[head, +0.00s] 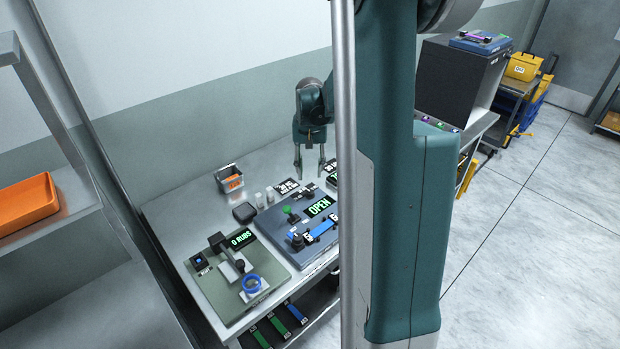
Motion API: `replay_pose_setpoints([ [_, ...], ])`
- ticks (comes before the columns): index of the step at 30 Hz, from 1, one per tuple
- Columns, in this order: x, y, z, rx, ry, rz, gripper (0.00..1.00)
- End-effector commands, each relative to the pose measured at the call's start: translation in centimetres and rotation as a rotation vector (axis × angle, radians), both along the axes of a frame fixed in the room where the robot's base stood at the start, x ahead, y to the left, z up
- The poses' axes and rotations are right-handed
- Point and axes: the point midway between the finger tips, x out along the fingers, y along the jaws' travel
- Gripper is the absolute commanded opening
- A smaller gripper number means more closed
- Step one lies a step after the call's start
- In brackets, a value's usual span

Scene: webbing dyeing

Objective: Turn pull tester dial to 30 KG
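A dark blue-grey device (272,226), which looks like the pull tester, sits on the metal bench. Its display (319,206) reads "OPEN" in green. A blue strap (321,229) lies across its front between dark fittings. A green-topped knob (292,215) stands on its left part; I cannot tell if this is the dial, and no dial setting is readable. My gripper (310,172) points down above the back of the device, fingers apart and empty. It appears clear of everything. My arm column hides the device's right side.
A green-grey rub tester (216,285) with a "0 RUBS" display stands to the left. Small black-and-white labels (287,187), a grey bin (230,179), small clear containers and a dark box (244,212) lie behind. The bench's back left is clear.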

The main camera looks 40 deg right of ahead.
Motion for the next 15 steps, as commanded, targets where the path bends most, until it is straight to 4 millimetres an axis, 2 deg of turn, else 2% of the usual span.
replay_pose_setpoints([
  [6, 0.0, 0.0, 1.9, 0.0, 0.0, 0.0, 0.34],
  [15, 0.0, 0.0, 2.4, 0.0, 0.0, 0.0, 0.34],
])
